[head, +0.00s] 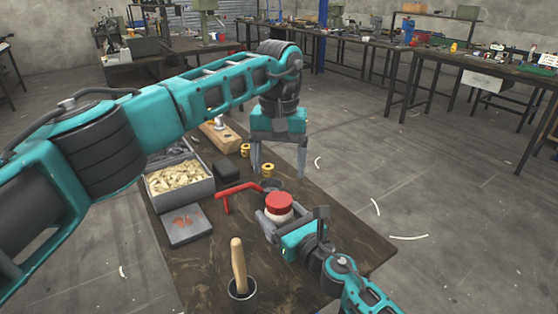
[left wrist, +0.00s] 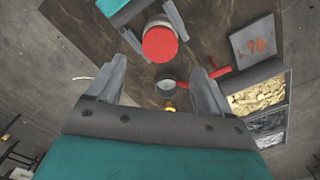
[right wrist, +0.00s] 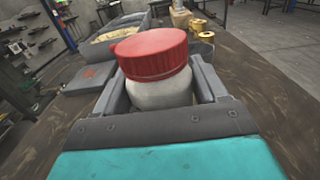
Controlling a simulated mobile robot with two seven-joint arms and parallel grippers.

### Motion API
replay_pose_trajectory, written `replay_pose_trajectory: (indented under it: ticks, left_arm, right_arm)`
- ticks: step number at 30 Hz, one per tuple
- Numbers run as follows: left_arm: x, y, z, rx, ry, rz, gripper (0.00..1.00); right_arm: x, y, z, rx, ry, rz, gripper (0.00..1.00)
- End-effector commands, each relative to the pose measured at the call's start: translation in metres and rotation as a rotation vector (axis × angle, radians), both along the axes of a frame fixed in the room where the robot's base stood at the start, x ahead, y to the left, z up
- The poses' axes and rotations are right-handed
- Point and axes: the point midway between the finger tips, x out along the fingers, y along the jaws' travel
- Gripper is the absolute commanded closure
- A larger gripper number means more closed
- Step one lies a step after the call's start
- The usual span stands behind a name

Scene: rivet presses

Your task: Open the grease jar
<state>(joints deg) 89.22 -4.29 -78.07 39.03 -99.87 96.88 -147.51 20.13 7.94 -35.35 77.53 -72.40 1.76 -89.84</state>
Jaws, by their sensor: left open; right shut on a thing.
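The grease jar is a white jar (right wrist: 165,92) with a red ribbed lid (right wrist: 150,52) on top. It stands near the right side of the table in the head view, where the red lid (head: 279,202) shows from above. My right gripper (head: 277,218) is shut on the white body of the jar, below the lid. My left gripper (head: 275,172) is open, fingers pointing down, above the table and behind the jar.
A red-handled tool (head: 240,190) lies left of the jar. A grey bin of yellowish pieces (head: 180,175), a grey plate (head: 184,226) and a wooden-handled brush in a cup (head: 240,270) stand further left and in front. Brass spools (head: 267,170) stand behind. The table's right front corner is clear.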

Motion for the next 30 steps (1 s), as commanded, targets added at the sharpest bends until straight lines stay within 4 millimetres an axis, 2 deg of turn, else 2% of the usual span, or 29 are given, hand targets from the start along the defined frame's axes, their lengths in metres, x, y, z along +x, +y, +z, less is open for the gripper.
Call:
replay_pose_trajectory:
  ticks: [5, 16, 21, 29, 30]
  left_arm:
    - [0.000, 0.000, -0.016, 0.002, 0.003, -0.022, 0.20]
    - [0.000, 0.000, -0.069, 0.000, 0.002, -0.019, 0.20]
    - [0.000, 0.000, -0.079, 0.000, 0.001, -0.019, 0.20]
    - [0.000, 0.000, -0.080, 0.000, 0.001, -0.019, 0.20]
    - [0.000, 0.000, -0.080, 0.000, 0.001, -0.019, 0.22]
  right_arm:
    - [0.000, 0.000, -0.001, -0.001, 0.002, 0.000, 1.00]
    - [0.000, 0.000, -0.001, -0.001, 0.002, 0.000, 1.00]
    - [0.000, 0.000, -0.001, -0.001, 0.001, 0.000, 1.00]
    - [0.000, 0.000, -0.001, -0.001, 0.002, 0.000, 1.00]
    - [0.000, 0.000, -0.001, -0.001, 0.002, 0.000, 1.00]
